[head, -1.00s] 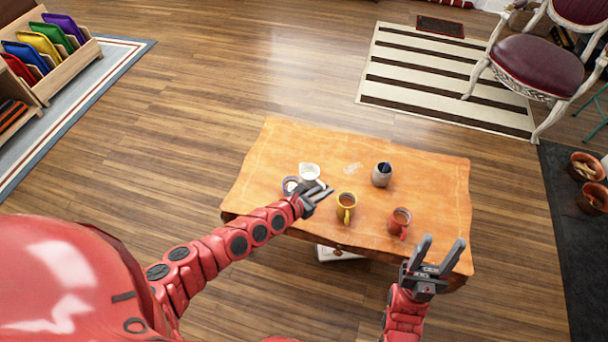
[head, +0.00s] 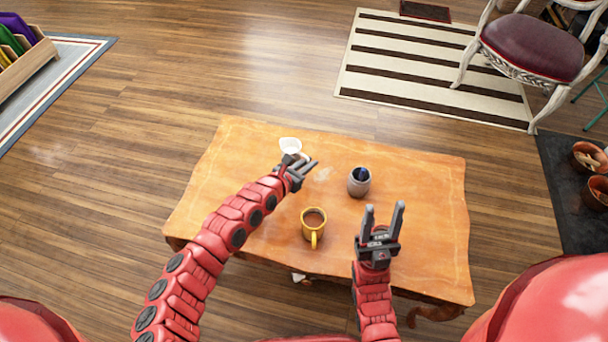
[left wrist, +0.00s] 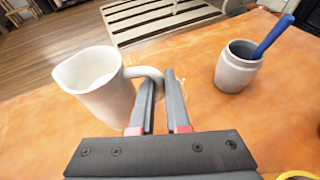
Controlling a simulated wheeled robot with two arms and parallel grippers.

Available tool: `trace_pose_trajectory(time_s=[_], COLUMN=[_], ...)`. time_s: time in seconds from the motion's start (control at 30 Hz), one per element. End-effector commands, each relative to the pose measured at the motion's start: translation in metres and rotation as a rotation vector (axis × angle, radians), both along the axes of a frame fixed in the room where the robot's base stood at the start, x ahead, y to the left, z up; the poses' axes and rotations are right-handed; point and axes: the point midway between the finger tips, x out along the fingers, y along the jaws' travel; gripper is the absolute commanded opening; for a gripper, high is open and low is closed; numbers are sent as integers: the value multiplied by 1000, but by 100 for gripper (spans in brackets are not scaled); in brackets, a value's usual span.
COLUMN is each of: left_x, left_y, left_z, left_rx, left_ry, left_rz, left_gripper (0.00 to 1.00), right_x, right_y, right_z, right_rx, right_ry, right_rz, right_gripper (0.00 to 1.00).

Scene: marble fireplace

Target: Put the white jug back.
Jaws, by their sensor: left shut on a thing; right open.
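The white jug (head: 290,145) is at the far left part of the wooden table (head: 420,250), upright or nearly so. In the left wrist view the jug (left wrist: 98,88) stands left of the fingers, its handle reaching to them. My left gripper (head: 306,166) is shut on the jug's handle; its fingers also show in the left wrist view (left wrist: 163,95). I cannot tell whether the jug's base touches the table. My right gripper (head: 384,212) is open and empty over the table's front right part.
A grey cup (head: 359,184) with a blue stick stands right of the jug, also in the left wrist view (left wrist: 236,70). A yellow mug (head: 314,222) with brown contents stands between my arms. The table's right side is clear. A white chair (head: 530,50) stands beyond.

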Motion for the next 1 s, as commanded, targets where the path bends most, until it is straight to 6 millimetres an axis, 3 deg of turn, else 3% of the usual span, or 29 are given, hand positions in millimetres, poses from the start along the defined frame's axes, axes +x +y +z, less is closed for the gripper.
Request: trace_pose_trajectory(time_s=[0.3, 0.7, 0.73, 0.87, 1.0], left_x=[0, 0, 0, 0, 0], left_y=[1, 0, 0, 0, 1], left_z=[-43, -46, -45, -45, -45], left_rx=[-1, 2, 1, 1, 2], left_ry=[1, -1, -1, -1, 0], left_rz=[3, 0, 1, 1, 1], left_gripper=[0, 0, 19, 42, 44], right_x=[0, 0, 0, 0, 0], right_y=[0, 0, 0, 0, 0], right_z=[-28, -30, -28, -28, -28], right_rx=[0, 0, 0, 0, 0], right_ry=[0, 0, 0, -1, 0], right_rz=[0, 0, 0, 0, 0], right_gripper=[50, 50, 50, 50, 50])
